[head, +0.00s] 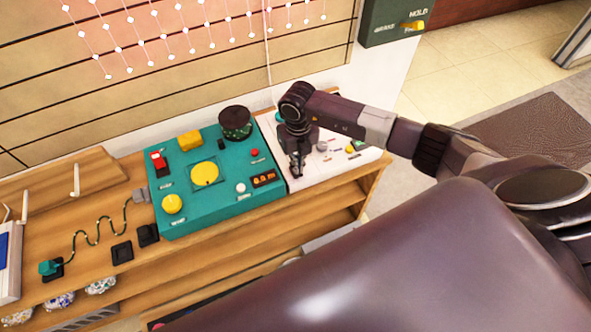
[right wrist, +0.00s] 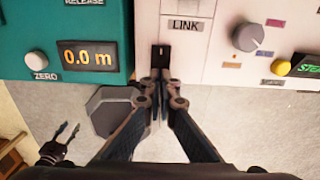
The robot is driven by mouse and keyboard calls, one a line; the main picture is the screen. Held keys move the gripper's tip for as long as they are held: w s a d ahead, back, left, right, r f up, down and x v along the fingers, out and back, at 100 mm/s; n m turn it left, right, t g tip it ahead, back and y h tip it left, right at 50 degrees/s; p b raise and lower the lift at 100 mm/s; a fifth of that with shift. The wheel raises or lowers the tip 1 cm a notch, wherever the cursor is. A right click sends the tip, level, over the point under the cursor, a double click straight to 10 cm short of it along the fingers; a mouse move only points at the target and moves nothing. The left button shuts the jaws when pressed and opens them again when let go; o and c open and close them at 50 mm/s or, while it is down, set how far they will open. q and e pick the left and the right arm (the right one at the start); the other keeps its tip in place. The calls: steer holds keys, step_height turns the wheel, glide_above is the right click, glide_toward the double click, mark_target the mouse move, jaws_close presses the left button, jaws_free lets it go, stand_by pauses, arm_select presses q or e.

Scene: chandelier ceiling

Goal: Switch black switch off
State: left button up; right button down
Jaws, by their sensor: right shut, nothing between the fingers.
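The black switch (right wrist: 160,53) is a small dark piece under the LINK label on the white panel, in the right wrist view. My right gripper (right wrist: 160,80) is shut and empty, with its fingertips just below the switch at the panel's front edge. I cannot tell whether they touch it. In the head view my right gripper (head: 296,166) points down over the left part of the white panel (head: 335,165) and hides the switch. My left gripper does not show in the head view.
A teal console (head: 215,213) with knobs, a yellow dial and a readout adjoins the white panel on the left. The panel's grey knob (right wrist: 247,38) and yellow button (right wrist: 281,67) are right of my gripper. The wooden bench (head: 110,265) has a green cord on it.

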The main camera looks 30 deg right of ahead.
steer(key=shift+f+b, duration=0.85)
steer(key=shift+f, duration=0.25)
stand_by(0.3)
steer(key=shift+r, duration=0.15)
step_height(320, 180, up, 7)
steer(key=p, duration=0.5)
stand_by(0.6)
